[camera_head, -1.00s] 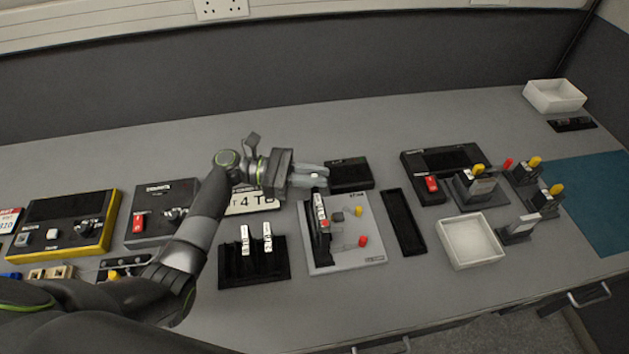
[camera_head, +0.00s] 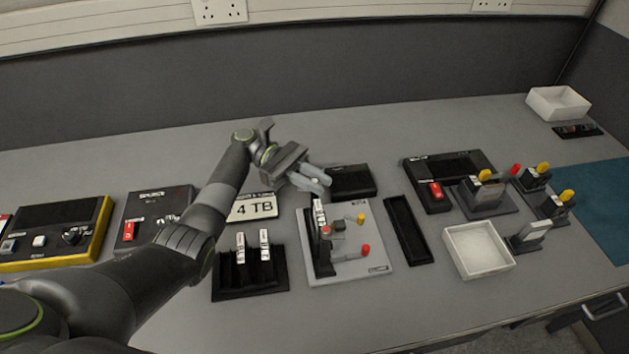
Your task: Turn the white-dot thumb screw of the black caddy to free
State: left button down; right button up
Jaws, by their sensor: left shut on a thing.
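The black caddy (camera_head: 354,183) is a low black box lying on the bench, right of my left gripper. My left gripper (camera_head: 317,182) is at its left end, with the fingers pointing right and slightly down. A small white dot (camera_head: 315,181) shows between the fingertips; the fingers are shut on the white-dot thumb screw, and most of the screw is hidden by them. Whether the screw is locked or free cannot be read. My right gripper is not in view.
A grey plate (camera_head: 375,255) with an upright black unit and red and yellow knobs stands in front. A black rack (camera_head: 250,288) holds white-labelled pieces. An empty black tray (camera_head: 408,230) and white bin (camera_head: 478,249) are to the right.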

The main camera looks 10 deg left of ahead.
pick_arm(q)
jog(key=c, duration=1.4)
grip_release()
jog(key=shift+o, duration=0.2)
jog(key=b+v, duration=0.7)
jog(key=shift+a, duration=0.25)
jog(key=shift+w, duration=0.1)
